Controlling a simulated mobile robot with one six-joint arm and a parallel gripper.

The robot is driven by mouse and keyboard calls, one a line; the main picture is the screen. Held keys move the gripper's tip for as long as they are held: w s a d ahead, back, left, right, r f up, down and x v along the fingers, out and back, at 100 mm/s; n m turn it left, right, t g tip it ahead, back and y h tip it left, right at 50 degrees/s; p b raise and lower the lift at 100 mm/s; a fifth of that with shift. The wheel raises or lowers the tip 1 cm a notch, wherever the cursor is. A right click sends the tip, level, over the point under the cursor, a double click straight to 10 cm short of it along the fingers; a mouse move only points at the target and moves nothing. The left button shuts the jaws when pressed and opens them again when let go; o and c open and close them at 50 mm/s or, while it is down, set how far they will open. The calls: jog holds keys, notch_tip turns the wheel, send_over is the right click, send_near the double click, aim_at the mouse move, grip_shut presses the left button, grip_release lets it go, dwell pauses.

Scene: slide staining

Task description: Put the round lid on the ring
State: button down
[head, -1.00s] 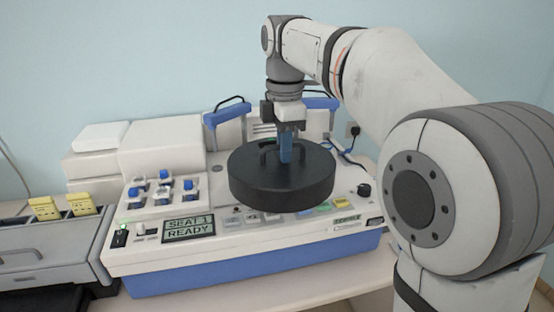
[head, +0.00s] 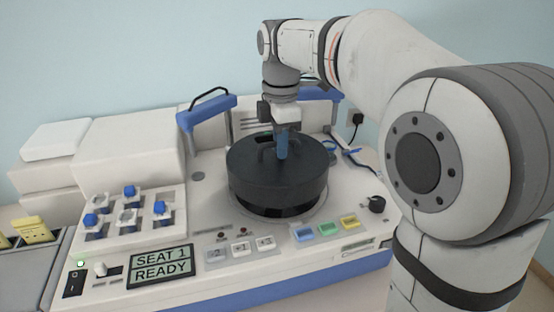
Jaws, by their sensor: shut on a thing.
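The round lid (head: 255,174) is a thick black disc with a handle on top, in the middle of the head view. My gripper (head: 282,153) points down and is shut on the lid's handle. The ring (head: 240,205) shows as a pale circular rim on the machine's top, around a dark opening directly below the lid. A dark gap with some structure shows under the lid's front edge. I cannot tell whether the lid touches anything beneath it. The lid looks about level and hides most of the ring.
The white and blue machine (head: 215,270) has a display (head: 160,267) reading "SEAT 1 READY". Blue-capped bottles (head: 129,193) stand at its left. Blue-padded arms (head: 207,112) rise behind the lid.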

jog(key=shift+s+f, duration=0.1)
jog(key=shift+f, duration=1.75)
jog(key=c, duration=1.5)
grip_release()
jog(key=shift+r, duration=0.1)
notch_tip(320, 180, up, 12)
jog(key=shift+f, duration=0.1)
